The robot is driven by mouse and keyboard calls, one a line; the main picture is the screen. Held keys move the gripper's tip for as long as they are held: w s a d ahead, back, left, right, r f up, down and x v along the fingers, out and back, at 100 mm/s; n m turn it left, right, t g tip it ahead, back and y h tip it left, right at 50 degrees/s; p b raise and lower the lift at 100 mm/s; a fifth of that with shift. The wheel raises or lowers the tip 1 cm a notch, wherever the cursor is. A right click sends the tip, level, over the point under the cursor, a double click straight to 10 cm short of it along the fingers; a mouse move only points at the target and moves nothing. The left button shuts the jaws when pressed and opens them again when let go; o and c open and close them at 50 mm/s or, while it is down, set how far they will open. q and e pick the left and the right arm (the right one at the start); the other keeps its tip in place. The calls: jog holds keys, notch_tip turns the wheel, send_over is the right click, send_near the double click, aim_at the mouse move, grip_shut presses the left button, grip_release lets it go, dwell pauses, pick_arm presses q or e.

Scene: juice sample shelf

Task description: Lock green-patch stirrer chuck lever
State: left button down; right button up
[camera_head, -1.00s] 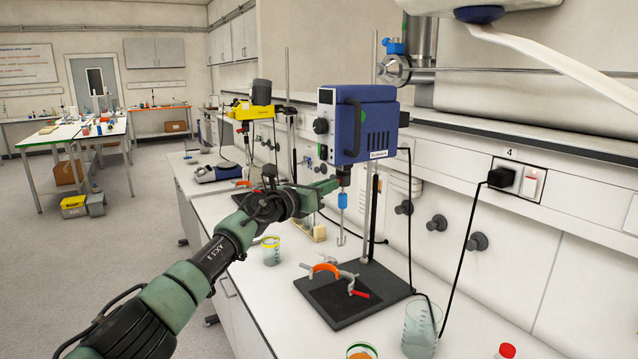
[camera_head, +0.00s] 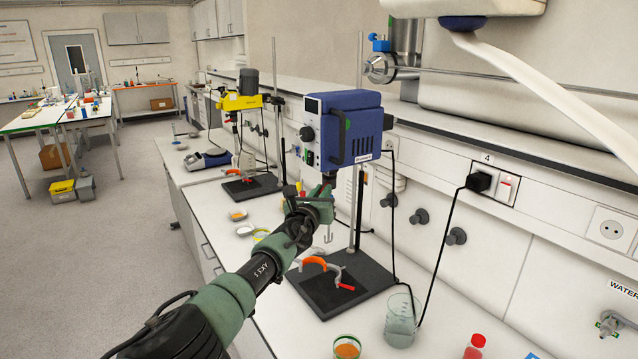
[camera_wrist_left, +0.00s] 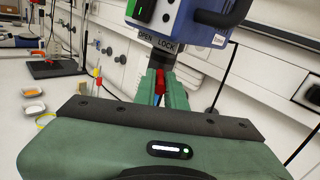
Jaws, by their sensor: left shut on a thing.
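The blue overhead stirrer (camera_head: 345,120) with a green patch (camera_head: 348,124) is mounted on a stand in the head view. In the left wrist view the green patch (camera_wrist_left: 141,9) shows at the top, above a collar (camera_wrist_left: 158,40) marked OPEN and LOCK. The red chuck lever (camera_wrist_left: 159,82) points down below those labels. My left gripper (camera_wrist_left: 160,88) is shut on the lever, with a finger on each side. In the head view my left gripper (camera_head: 327,192) is just under the stirrer body and hides the lever and most of the chuck. My right gripper is out of view.
The stand base (camera_head: 345,287) carries an orange-and-grey clamp (camera_head: 318,264) with a red handle. A glass beaker (camera_head: 400,318) stands beside it. A yellow stirrer (camera_head: 241,102) is farther back. Black cables hang along the wall at right. The floor at left is open.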

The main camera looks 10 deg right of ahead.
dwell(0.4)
pick_arm(q)
jog(key=c, duration=1.5)
grip_release()
jog(key=shift+d, duration=0.1)
